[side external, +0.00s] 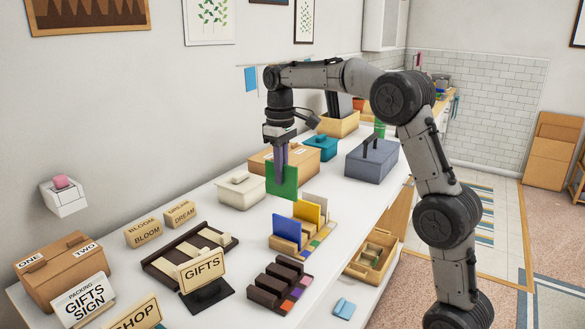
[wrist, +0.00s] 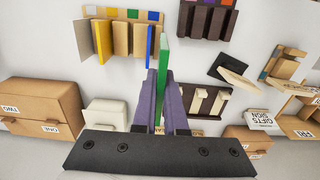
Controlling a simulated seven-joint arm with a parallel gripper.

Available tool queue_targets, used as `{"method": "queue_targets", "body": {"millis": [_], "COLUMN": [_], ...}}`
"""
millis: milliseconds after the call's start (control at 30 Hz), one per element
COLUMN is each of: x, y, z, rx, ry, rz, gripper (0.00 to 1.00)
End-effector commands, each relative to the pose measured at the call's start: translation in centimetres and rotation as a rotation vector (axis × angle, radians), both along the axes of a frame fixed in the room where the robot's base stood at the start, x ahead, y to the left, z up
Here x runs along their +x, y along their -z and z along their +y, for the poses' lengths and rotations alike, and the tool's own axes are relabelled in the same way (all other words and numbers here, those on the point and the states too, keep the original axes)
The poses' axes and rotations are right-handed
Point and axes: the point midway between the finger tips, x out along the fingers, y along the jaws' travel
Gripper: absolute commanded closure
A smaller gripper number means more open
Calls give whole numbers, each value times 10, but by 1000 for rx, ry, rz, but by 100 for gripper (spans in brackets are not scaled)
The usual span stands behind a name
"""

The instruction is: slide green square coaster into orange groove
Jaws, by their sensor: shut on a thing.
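The green square coaster (side external: 283,181) hangs upright from my gripper (side external: 281,158), clear above the counter. In the wrist view the coaster (wrist: 163,85) is edge-on between the purple fingers (wrist: 160,100), which are shut on it. Below and right in the side view, a light wooden rack (side external: 312,246) holds upright blue, yellow and pale sheets. In front of it, a dark slotted rack (side external: 268,291) has small coloured marks at its front, with orange-red and purple among them. Its slots look empty.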

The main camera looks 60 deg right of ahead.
Motion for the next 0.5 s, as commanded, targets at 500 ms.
{"method": "queue_targets", "body": {"millis": [500], "x": [-54], "y": [2], "z": [146], "rx": [0], "ry": [-33], "rz": [-1], "gripper": [100]}}
